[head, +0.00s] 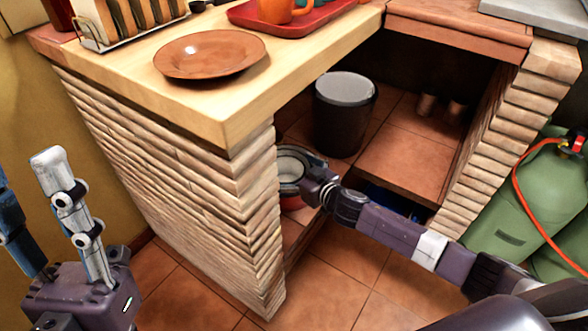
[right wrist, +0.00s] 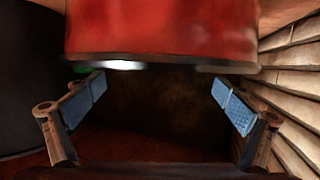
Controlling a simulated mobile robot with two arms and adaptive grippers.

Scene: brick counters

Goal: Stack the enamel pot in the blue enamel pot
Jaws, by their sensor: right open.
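A red enamel pot (head: 289,190) with a pale inside and dark rim stands in the opening under the counter, partly hidden by the brick wall and my right gripper. My right gripper (head: 312,186) is at its right side. In the right wrist view, the pot's red wall (right wrist: 160,30) fills the top middle, and the blue-padded fingers (right wrist: 160,88) are spread open below it, not closed on it. My left gripper (head: 25,165) is open and empty at the far left. A blue patch (head: 378,213) shows behind my right arm; I cannot tell whether it is the blue enamel pot.
A dark bin (head: 344,118) with a grey lid stands behind the pot. The brick wall (head: 190,190) is close on the left; another (head: 500,130) stands right. The counter above holds a brown plate (head: 209,54) and red tray (head: 295,18). A green gas cylinder (head: 530,195) stands right.

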